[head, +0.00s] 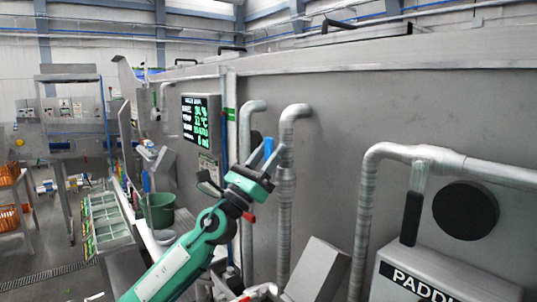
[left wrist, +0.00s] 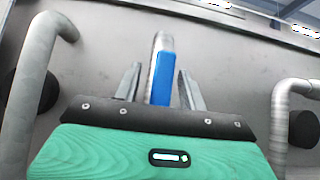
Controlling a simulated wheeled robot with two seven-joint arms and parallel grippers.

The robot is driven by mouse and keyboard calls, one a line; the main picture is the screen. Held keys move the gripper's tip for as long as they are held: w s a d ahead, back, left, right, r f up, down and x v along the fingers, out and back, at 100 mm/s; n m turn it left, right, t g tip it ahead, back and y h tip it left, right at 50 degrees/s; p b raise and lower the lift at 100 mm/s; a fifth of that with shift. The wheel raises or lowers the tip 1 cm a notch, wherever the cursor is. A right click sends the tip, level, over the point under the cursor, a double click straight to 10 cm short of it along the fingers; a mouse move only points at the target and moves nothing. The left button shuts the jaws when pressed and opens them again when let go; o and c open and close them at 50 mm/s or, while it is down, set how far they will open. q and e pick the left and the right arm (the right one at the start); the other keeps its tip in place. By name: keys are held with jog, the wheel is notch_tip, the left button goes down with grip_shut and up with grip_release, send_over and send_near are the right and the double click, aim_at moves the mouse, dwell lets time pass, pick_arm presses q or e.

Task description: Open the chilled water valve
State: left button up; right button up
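A blue valve handle (head: 268,147) stands upright in front of a vertical metal pipe (head: 287,180) on the tank wall. My left gripper (head: 264,161), on its green arm, is at this handle. In the left wrist view the left gripper (left wrist: 160,85) is open, with one grey finger on each side of the blue handle (left wrist: 162,78). A gap shows between the handle and the left-hand finger; the right-hand finger is close to the handle, and I cannot tell if it touches. No label naming the valve is readable. My right gripper is not in view.
A second bent pipe (head: 247,150) stands to the left and a larger pipe (head: 363,220) to the right. A display with green figures (head: 201,119) is on the wall. A green bucket (head: 158,210) stands at left. A grey box marked "PADD" (head: 450,285) is at lower right.

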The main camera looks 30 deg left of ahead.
pick_arm(q)
jog(key=shift+h, duration=0.3)
jog(key=b+v, duration=0.8)
jog(key=v, duration=0.5)
jog(key=shift+s+f+b, duration=0.2)
jog(key=shift+s+b, duration=0.15)
jog(key=shift+s, duration=0.05)
jog(key=shift+a, duration=0.1)
